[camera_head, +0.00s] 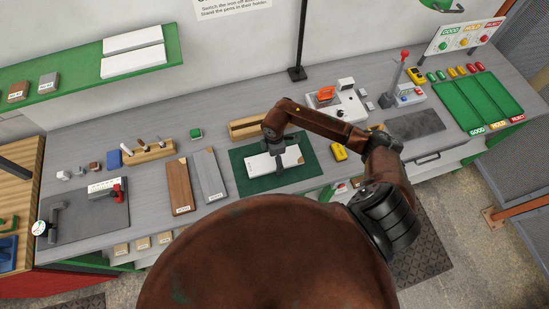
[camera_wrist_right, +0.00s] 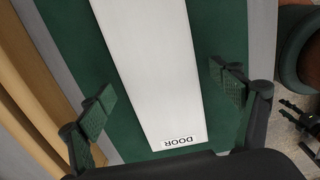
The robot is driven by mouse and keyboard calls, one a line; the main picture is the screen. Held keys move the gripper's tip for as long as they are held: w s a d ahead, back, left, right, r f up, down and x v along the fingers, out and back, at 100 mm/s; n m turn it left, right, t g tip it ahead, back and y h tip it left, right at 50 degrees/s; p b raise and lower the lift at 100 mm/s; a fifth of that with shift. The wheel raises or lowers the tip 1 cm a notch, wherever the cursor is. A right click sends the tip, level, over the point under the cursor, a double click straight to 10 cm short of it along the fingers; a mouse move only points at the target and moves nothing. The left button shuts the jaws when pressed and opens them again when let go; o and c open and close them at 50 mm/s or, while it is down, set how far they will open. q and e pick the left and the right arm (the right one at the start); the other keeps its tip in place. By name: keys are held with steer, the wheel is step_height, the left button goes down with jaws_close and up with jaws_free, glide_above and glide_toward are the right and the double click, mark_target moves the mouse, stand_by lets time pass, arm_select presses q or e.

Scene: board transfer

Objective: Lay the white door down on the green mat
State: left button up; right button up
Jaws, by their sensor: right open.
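The white door (camera_head: 260,166) lies flat on the green mat (camera_head: 245,186) near the middle of the bench. In the right wrist view the white door (camera_wrist_right: 150,60) carries the label DOOR at its near end, with green mat (camera_wrist_right: 75,45) showing on both sides. My right gripper (camera_head: 279,168) is above the door and partly hides it. In the right wrist view its open fingers (camera_wrist_right: 163,95) stand apart on either side of the door, with gaps between them and its edges. My left gripper is not in view.
A brown board (camera_head: 179,187) and a grey board (camera_head: 208,176) lie left of the mat. A wooden box (camera_head: 246,127) stands behind the mat. A yellow device (camera_head: 339,152) lies to its right. A green sorting tray (camera_head: 478,103) is at the far right.

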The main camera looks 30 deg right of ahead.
step_height(320, 180, up, 12)
stand_by(0.6)
